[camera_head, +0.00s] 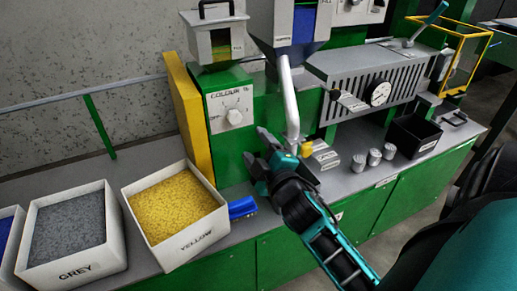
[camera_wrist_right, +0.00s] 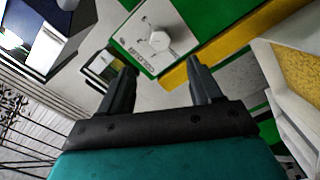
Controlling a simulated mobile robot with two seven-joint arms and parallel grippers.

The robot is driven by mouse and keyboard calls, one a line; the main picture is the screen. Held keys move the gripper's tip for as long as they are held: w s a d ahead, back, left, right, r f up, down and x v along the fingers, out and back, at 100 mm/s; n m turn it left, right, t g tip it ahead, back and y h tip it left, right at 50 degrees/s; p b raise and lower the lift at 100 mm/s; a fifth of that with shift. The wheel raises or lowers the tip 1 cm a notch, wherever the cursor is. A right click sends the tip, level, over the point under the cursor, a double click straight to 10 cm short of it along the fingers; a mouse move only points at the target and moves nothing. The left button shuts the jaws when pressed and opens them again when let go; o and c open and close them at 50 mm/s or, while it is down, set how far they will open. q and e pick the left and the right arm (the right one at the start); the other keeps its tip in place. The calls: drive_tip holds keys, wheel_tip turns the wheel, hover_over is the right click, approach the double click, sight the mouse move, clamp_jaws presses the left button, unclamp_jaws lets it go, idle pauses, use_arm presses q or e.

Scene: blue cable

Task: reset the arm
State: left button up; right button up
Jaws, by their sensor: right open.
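My right gripper (camera_head: 257,147) is in front of the green machine, above the bench, left of the silver spout pipe (camera_head: 289,105). Its two dark fingers are apart and nothing shows between them. In the right wrist view the open fingers (camera_wrist_right: 162,72) point towards the white dial panel (camera_wrist_right: 152,37) with its round knob. The dial panel also shows in the head view (camera_head: 230,108), labelled COLOUR. My right arm reaches in from the lower right. My left gripper is not in view.
A bin of yellow granules (camera_head: 178,207), a grey bin (camera_head: 70,233) and a blue object (camera_head: 242,207) are on the bench's left. Several small metal cylinders (camera_head: 374,157) and a black box (camera_head: 412,137) stand right. A teal-handled lever (camera_head: 428,22) tops the grey machine.

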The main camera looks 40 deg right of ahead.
drive_tip(key=shift+s, duration=0.25)
drive_tip(key=shift+a, duration=0.1)
idle(0.3)
drive_tip(key=s+a+f+m+g+y, duration=0.3)
drive_tip(key=s+a+f, duration=0.3)
drive_tip(key=f, duration=0.3)
drive_tip(key=s+a+f+m+g+y+p, duration=0.1)
drive_tip(key=s+a+f+m+g+y, duration=0.2)
drive_tip(key=s+a+f, duration=0.4)
wheel_tip(320, 180, down, 3)
drive_tip(key=shift+a+m+g, duration=0.3)
drive_tip(key=shift+a, duration=0.4)
